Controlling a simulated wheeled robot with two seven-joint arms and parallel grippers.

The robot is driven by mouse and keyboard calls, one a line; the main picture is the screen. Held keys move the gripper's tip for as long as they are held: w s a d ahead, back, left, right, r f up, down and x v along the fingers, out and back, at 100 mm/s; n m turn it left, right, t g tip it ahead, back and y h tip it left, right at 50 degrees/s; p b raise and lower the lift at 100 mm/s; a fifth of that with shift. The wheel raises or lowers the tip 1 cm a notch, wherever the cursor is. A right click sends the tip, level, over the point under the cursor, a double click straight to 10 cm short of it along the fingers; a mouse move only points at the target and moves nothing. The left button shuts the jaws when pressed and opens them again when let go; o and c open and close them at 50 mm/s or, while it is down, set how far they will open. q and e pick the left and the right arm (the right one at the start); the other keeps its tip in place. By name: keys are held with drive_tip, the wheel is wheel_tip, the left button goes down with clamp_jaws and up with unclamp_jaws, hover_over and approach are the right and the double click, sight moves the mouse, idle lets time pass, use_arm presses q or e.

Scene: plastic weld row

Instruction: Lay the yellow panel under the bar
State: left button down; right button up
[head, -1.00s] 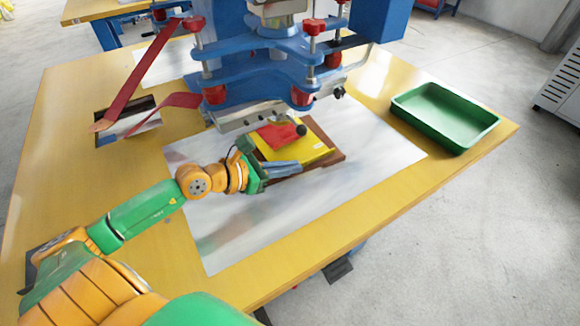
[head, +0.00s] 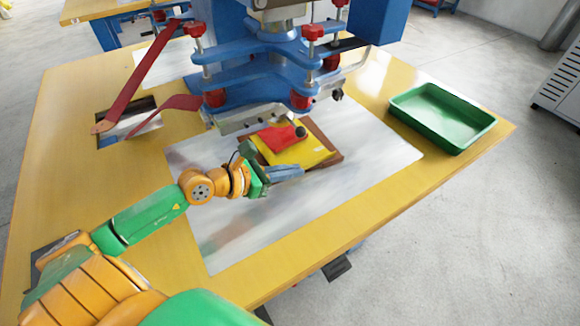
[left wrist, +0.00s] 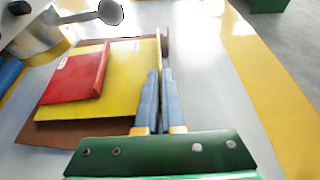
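The yellow panel (head: 318,149) lies nearly flat on a brown board (head: 338,158), at the front of the press, close to its silver bar (head: 245,122). A red panel (head: 272,138) lies on top of it. In the left wrist view the yellow panel (left wrist: 125,75) sits above the brown board, its right edge running to my fingertips. My left gripper (head: 300,171) is at the panel's front edge, its fingers nearly together. In the left wrist view the fingers (left wrist: 159,74) appear closed on that edge, with a narrow gap. My right gripper is not in view.
The blue press (head: 265,75) with red knobs stands over the back of the table. A dark ball-ended lever (head: 301,132) hangs over the panels. A green tray (head: 440,115) stands at the right. The grey sheet (head: 240,225) in front is clear.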

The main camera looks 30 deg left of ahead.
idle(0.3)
use_arm(q)
drive_tip(key=shift+f, duration=0.15)
idle(0.4)
drive_tip(key=c, duration=1)
unclamp_jaws()
drive_tip(key=shift+o, duration=0.2)
